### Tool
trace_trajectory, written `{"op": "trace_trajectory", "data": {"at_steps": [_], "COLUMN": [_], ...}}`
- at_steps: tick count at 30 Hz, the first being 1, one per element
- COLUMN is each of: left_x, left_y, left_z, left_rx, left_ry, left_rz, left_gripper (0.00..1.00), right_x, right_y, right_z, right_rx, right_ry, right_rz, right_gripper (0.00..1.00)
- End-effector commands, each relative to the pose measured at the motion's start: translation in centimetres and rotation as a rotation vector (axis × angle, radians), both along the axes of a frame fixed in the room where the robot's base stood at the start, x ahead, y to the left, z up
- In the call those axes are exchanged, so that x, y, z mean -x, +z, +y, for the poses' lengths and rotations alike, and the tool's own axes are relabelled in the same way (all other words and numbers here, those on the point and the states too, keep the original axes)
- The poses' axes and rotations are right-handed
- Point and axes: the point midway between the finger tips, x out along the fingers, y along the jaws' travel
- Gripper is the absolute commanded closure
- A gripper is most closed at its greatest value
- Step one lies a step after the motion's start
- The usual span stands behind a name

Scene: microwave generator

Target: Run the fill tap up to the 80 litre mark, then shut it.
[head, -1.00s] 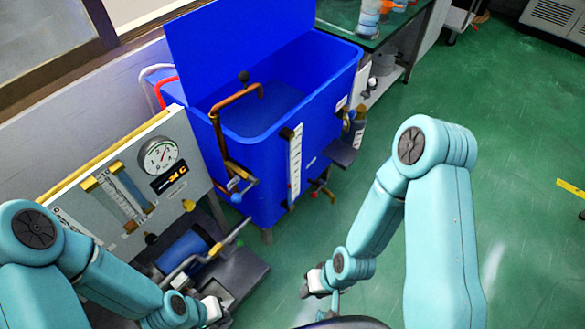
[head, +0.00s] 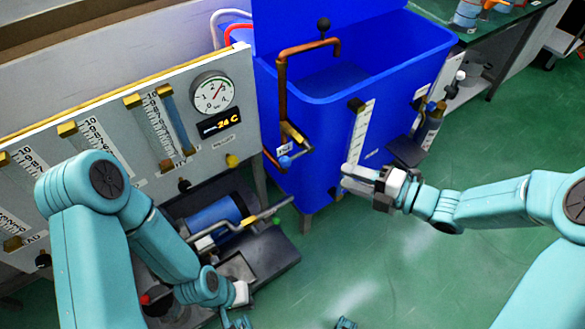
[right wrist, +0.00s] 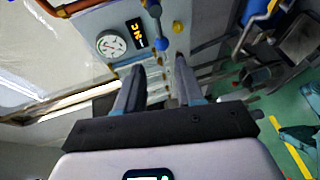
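The blue tank (head: 320,185) stands at centre, open at the top. A copper pipe (head: 282,85) rises at its left front corner and bends over the rim, with a black knob on top. A brass valve (head: 293,133) with a blue handle (head: 286,161) sits low on this pipe. A white level scale (head: 358,135) runs down the tank front; its marks are too small to read. My right gripper (head: 352,178) is in front of the tank, right of the valve and apart from it. Its fingers are open and empty in the right wrist view (right wrist: 160,66). My left gripper (head: 242,293) is low left; its fingers are unclear.
A grey panel (head: 220,150) with a round gauge (head: 212,93), a display and flow tubes stands left. A blue cylinder pump (head: 215,218) lies below it. The green floor (head: 400,270) in front is clear.

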Motion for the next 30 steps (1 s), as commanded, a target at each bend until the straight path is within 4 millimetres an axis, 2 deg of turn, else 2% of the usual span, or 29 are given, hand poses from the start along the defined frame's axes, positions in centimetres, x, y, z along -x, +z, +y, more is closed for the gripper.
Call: {"op": "trace_trajectory", "data": {"at_steps": [5,18,24,30], "left_x": [0.0,0.0,0.0,0.0], "left_y": [0.0,-0.3,-0.3,-0.3], "left_z": [0.0,0.0,0.0,0.0], "left_rx": [0.000,0.000,0.000,0.000], "left_ry": [0.000,0.000,0.000,0.000], "left_rz": [-0.001,-0.001,-0.001,0.000], "left_gripper": [1.00,1.00,1.00,1.00], "right_x": [-1.2,-6.4,-7.8,-8.1], "right_y": [-0.4,-2.3,-2.8,-2.9], "right_z": [2.3,10.9,13.1,13.7], "right_rx": [-0.001,-0.002,-0.002,-0.002], "right_ry": [0.006,0.004,0.000,0.000], "right_rz": [0.002,0.004,0.006,0.006], "right_gripper": [0.63,0.63,0.63,0.63]}}
